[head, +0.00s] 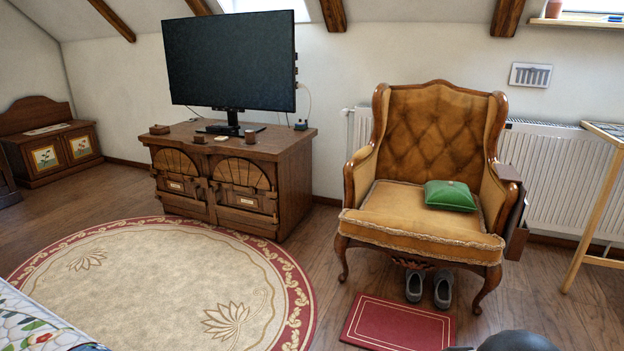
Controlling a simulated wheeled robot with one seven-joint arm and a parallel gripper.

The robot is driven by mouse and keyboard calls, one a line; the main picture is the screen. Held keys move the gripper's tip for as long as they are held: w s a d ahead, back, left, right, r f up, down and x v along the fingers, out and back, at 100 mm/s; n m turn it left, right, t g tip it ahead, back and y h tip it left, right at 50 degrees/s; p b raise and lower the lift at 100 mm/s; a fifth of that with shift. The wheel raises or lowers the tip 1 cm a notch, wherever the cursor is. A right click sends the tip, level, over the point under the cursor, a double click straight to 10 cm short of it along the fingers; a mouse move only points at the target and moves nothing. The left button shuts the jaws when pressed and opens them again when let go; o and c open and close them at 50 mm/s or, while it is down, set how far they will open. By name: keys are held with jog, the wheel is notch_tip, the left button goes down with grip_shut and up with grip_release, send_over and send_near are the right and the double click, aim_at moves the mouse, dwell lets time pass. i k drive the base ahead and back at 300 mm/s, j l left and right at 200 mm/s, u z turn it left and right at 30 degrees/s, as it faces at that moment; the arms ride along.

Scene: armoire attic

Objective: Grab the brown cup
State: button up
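A brownish, pot-like object (553,9) is partly cut off by the top edge at the upper right, on the window sill. My gripper does not show. Only a dark rounded part, likely of my arm, shows at the bottom right.
A large black monitor (230,62) stands on the cabinet, with a small brown box (159,129) at its left. A tan armchair (430,215) holds a green cushion (450,195). A round rug (160,285) covers open floor.

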aim_at(250, 135)
jog(key=i+j+u, duration=0.15)
jog(key=i+u, duration=0.25)
jog(key=i, duration=0.2)
jog(key=i+u, duration=0.45)
jog(key=i, duration=0.15)
jog(key=i+l+u, duration=0.25)
jog(key=i+u, duration=0.15)
jog(key=i, duration=0.2)
jog(key=i+z, duration=0.15)
jog(key=i, duration=0.35)
jog(key=i+j+z, duration=0.1)
jog(key=i, duration=0.45)
jog(key=i+j+z, duration=0.15)
jog(key=i, duration=0.35)
jog(key=i+j+z, duration=0.1)
jog(key=i+j, duration=0.2)
jog(key=i, duration=0.2)
jog(key=i+z, duration=0.25)
jog(key=i, duration=0.2)
